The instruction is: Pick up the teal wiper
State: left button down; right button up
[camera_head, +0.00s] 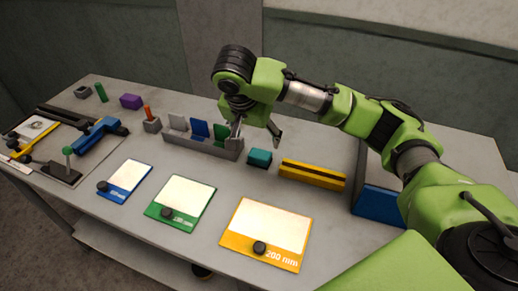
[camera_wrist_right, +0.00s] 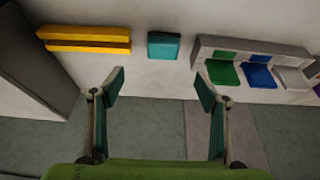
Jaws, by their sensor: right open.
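The teal wiper (camera_head: 260,158) is a small block lying on the grey table, between the grey rack and the yellow bar. It also shows in the right wrist view (camera_wrist_right: 163,46), beyond the fingertips and roughly centred between them. My right gripper (camera_head: 256,134) is open and empty. It hangs above the table near the wiper and the right end of the rack. Its two spread fingers (camera_wrist_right: 160,82) show in the right wrist view, apart from the wiper. My left gripper is not in view.
A grey rack (camera_head: 180,142) holds white, blue and green plates, close left of the wiper. A yellow bar (camera_head: 312,175) lies close right. Blue (camera_head: 127,178), green (camera_head: 185,195) and yellow (camera_head: 280,222) framed panels lie in front. A blue-and-grey box (camera_head: 375,202) stands further right.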

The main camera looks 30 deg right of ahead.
send_over(260, 154)
jog(key=s+a, duration=0.1)
jog(key=s, duration=0.1)
notch_tip(260, 154, down, 7)
jog(key=shift+r, duration=0.15)
jog(key=shift+w+f+p, duration=0.25)
jog(key=shift+f+p, duration=0.1)
jog(key=shift+f, duration=0.1)
jog(key=x, duration=0.3)
jog(key=shift+w+f+p, duration=0.2)
jog(key=shift+w+p, duration=0.05)
jog(key=shift+p, duration=0.15)
jog(key=shift+w+d+f, duration=0.15)
jog(key=shift+w+f, duration=0.05)
jog(key=shift+f, duration=0.4)
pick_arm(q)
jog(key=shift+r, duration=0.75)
pick_arm(e)
jog(key=c, duration=1.2)
